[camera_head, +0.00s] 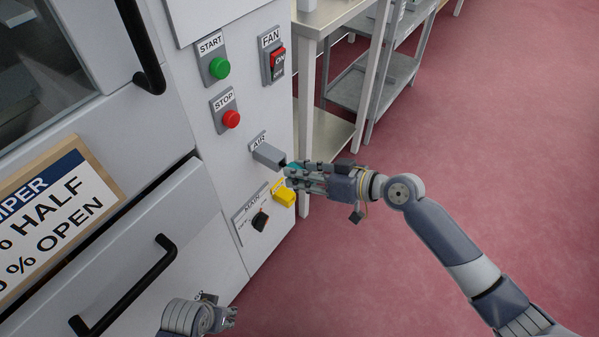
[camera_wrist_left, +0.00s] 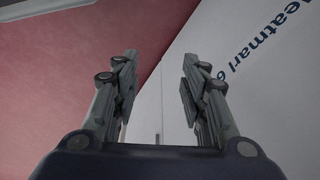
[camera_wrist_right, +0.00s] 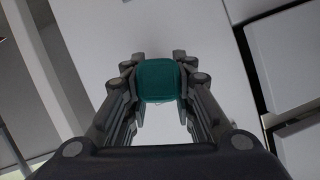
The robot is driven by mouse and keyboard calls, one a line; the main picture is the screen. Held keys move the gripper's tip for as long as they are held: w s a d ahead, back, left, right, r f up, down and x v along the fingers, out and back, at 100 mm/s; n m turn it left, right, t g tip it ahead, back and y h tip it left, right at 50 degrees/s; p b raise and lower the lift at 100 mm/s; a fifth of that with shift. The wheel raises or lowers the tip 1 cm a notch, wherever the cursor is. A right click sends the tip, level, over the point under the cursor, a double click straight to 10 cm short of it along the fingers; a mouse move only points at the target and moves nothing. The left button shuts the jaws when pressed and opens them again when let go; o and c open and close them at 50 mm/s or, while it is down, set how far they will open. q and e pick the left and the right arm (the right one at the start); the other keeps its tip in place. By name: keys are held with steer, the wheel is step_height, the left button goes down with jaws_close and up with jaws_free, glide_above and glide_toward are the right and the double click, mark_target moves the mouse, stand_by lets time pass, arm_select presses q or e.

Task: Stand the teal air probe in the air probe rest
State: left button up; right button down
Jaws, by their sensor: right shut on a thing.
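The teal air probe (camera_head: 293,167) is between the fingers of my right gripper (camera_head: 291,175), which is shut on it. In the right wrist view its teal end (camera_wrist_right: 158,80) shows between the fingertips. The grey box-shaped holder under the AIR label (camera_head: 267,155), apparently the air probe rest, sticks out from the white machine front. The probe is right beside its outer end. I cannot tell whether they touch or whether any of the probe is inside. My left gripper (camera_head: 232,312) is low in front of the machine. Its fingers (camera_wrist_left: 160,90) are apart and empty.
A yellow block (camera_head: 284,193) sits just below the right gripper, beside the MAIN panel with a black knob (camera_head: 260,220). Green START (camera_head: 219,68) and red STOP (camera_head: 231,119) buttons and a FAN switch (camera_head: 277,62) are above. Shelving (camera_head: 375,80) stands behind. The red floor is clear at right.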

mark_target(315, 183)
steer(key=shift+s+d, duration=0.45)
steer(key=shift+d, duration=0.2)
steer(key=shift+s+d, duration=0.25)
steer(key=shift+d, duration=0.05)
steer(key=shift+s+d+b, duration=0.3)
steer(key=shift+s+d, duration=0.05)
steer(key=shift+d, duration=0.15)
arm_select(q)
steer(key=shift+w+a+r, duration=0.1)
steer(key=shift+r, duration=1.9)
arm_select(e)
steer(key=shift+s+d, duration=0.65)
steer(key=shift+d, duration=0.25)
steer(key=shift+r, duration=0.1)
